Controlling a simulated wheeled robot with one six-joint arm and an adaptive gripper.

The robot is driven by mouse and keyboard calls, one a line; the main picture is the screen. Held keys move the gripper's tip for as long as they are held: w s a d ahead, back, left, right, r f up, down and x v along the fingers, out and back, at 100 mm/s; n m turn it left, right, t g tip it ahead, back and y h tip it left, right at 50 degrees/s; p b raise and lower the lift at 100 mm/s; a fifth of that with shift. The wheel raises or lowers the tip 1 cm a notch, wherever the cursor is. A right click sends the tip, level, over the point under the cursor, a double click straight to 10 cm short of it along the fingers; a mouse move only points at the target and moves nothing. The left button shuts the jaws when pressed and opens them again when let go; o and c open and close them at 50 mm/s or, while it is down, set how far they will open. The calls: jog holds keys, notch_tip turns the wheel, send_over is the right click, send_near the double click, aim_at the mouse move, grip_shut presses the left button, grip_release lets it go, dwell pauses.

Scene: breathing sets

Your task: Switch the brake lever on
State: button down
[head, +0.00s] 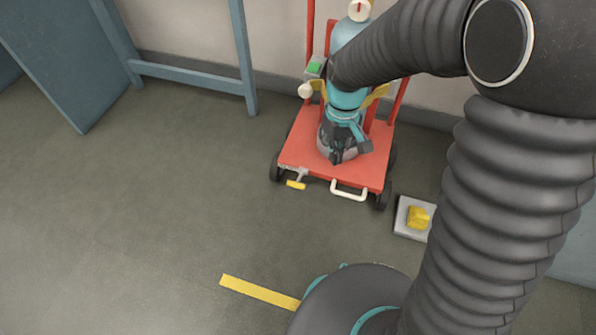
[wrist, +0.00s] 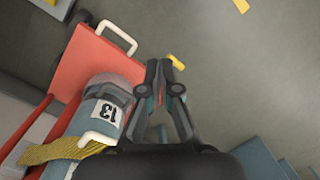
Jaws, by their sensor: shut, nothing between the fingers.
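The brake lever (head: 296,184) has a yellow tip on a short grey arm and sticks out at the front left edge of the red cart (head: 298,149). In the wrist view the lever (wrist: 177,62) shows just beyond and to the right of my fingertips. My gripper (head: 336,158) is shut and empty. In the head view it hangs over the cart, up and to the right of the lever, and appears apart from it. It also shows in the wrist view (wrist: 160,64). Its height above the lever is hard to tell.
A cylinder (wrist: 108,88) labelled 13 stands on the cart, partly hidden by my arm in the head view. A white handle (head: 349,191) is at the cart's front edge. A grey plate (head: 411,233) with a yellow lump lies to the right. Floor left is clear.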

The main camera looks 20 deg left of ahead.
aim_at(296, 183)
jog(key=w+a+f+n, duration=0.6)
jog(key=a+f+n, duration=0.2)
jog(key=a, duration=0.3)
jog(key=shift+w+f+n, duration=0.15)
jog(key=shift+w+n, duration=0.25)
jog(key=shift+n, duration=0.3)
jog(key=shift+f, duration=0.1)
jog(key=f, duration=0.4)
jog(key=s+f, duration=0.1)
jog(key=f, duration=0.4)
jog(key=s+f, duration=0.1)
jog(key=f, duration=0.3)
jog(key=shift+s+f, duration=0.1)
jog(key=shift+f, duration=0.2)
jog(key=shift+s+f, duration=0.1)
